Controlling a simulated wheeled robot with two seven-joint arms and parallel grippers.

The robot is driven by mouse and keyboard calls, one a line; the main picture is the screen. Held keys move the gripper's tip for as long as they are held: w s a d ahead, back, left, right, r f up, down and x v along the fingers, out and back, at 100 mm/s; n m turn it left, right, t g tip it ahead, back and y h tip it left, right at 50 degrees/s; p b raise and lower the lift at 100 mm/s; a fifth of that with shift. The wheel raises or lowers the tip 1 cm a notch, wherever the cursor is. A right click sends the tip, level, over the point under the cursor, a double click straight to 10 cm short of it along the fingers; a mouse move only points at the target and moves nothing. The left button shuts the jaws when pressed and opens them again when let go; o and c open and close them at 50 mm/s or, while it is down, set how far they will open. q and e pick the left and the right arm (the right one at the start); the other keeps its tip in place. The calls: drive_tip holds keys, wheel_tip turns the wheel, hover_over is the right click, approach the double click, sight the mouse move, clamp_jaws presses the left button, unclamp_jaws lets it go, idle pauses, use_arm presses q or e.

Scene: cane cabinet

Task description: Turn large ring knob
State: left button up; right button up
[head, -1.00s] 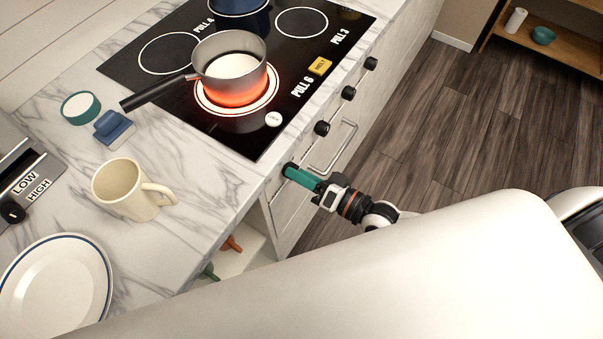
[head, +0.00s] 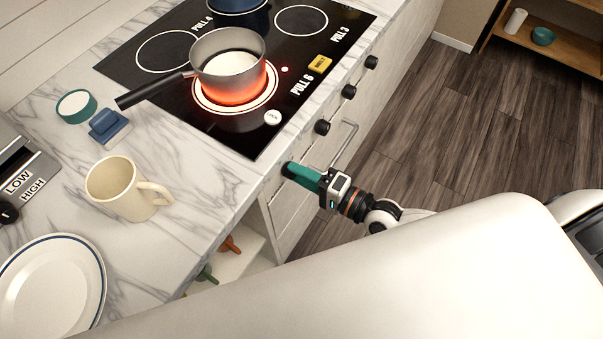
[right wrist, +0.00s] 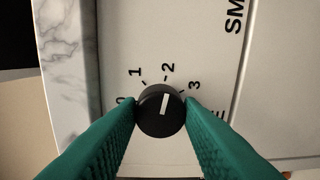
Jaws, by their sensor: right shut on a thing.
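A round black knob (right wrist: 158,112) with a white pointer line sits on the white front panel (right wrist: 190,50) in the right wrist view. Its pointer faces the printed 2, on a scale from 0 to 3. The green fingers of my right gripper (right wrist: 160,115) are shut on the knob from both sides. In the head view my right gripper (head: 290,170) is at the near end of the stove front, and its fingers hide this knob. Printed letters (right wrist: 235,15) starting "SM" and an "E" show on the panel; the rest is hidden or cut off. My left gripper is not in view.
Several black knobs (head: 322,127) and a drawer handle (head: 345,140) are on the stove front beside my gripper. A pot (head: 215,68) stands on a glowing ring (head: 210,105). A mug (head: 125,190) and plate (head: 45,290) are on the marble counter (head: 190,200).

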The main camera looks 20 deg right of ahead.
idle(0.3)
drive_tip(key=o, duration=1)
drive_tip(key=shift+d, duration=0.1)
drive_tip(key=b+v, duration=0.1)
drive_tip(key=v, duration=1.1)
